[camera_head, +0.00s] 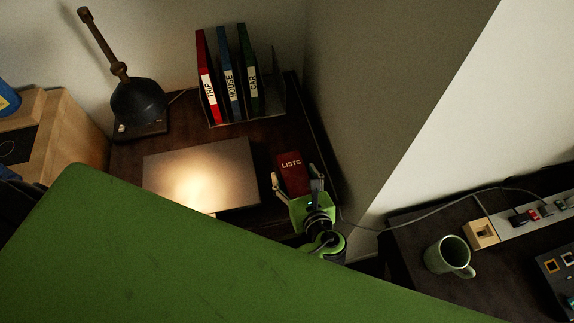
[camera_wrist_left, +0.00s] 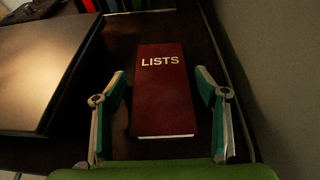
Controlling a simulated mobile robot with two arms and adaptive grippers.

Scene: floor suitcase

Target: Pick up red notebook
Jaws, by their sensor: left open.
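The red notebook (camera_head: 291,172), marked "LISTS", lies flat on the dark desk, right of a closed laptop-like slab. It also shows in the left wrist view (camera_wrist_left: 164,95), its near edge toward me. My left gripper (camera_head: 297,182) is green with pale fingers and is open. Its fingers stand on either side of the notebook's near end, with a gap on each side in the left wrist view (camera_wrist_left: 163,105). The notebook is not held. My right gripper is not in view.
The flat slab (camera_head: 205,172) lies left of the notebook. A rack holds the TRIP (camera_head: 207,80), HOUSE (camera_head: 231,70) and CAR (camera_head: 250,80) binders behind it. A wall (camera_head: 360,120) rises close on the right. A lamp (camera_head: 138,100) stands at back left; a mug (camera_head: 448,256) stands at right.

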